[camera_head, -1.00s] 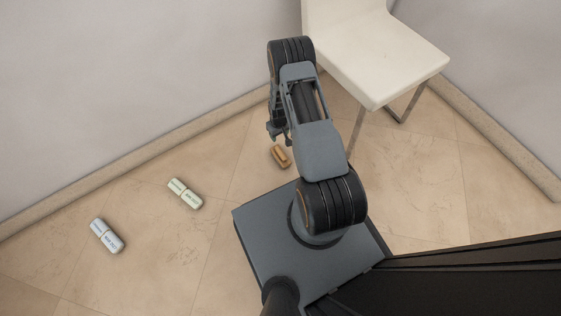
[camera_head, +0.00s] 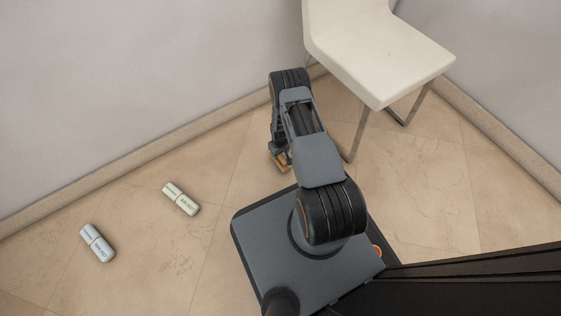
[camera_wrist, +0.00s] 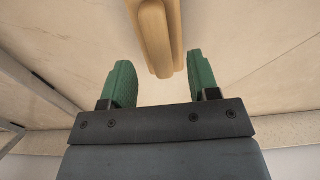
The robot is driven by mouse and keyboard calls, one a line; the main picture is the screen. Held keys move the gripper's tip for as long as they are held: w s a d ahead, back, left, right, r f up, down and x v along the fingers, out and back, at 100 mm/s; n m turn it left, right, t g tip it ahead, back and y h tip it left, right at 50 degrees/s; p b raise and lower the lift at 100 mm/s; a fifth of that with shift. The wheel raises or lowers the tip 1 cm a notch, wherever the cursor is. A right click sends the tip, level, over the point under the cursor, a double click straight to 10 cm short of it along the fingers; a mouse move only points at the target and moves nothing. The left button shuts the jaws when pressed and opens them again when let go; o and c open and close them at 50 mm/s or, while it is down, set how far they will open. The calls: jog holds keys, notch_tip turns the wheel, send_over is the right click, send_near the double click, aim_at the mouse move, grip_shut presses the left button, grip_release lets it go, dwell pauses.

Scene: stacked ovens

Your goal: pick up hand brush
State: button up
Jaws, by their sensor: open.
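The hand brush (camera_wrist: 158,35) is a tan, wooden-looking piece on the tiled floor. In the wrist view it lies lengthwise at the top middle, its near end reaching toward the gap between my fingertips. My gripper (camera_wrist: 160,68) is open, with one green finger on each side and nothing held between them. In the head view, the brush (camera_head: 279,161) shows only in part beside my gripper (camera_head: 281,150), which partly hides it. I cannot tell whether the fingers touch it.
A pale green-white capsule-shaped object (camera_head: 181,198) and a pale blue-white one (camera_head: 97,243) lie on the floor to the left. A white chair (camera_head: 385,58) stands at the back right. Walls with baseboards close off the back. A dark panel (camera_head: 480,282) is at lower right.

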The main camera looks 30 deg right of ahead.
aim_at(281, 156)
notch_tip(281, 156, down, 4)
jog(key=shift+s+b, duration=0.1)
jog(key=shift+b, duration=0.85)
jog(key=shift+r, duration=0.1)
grip_shut()
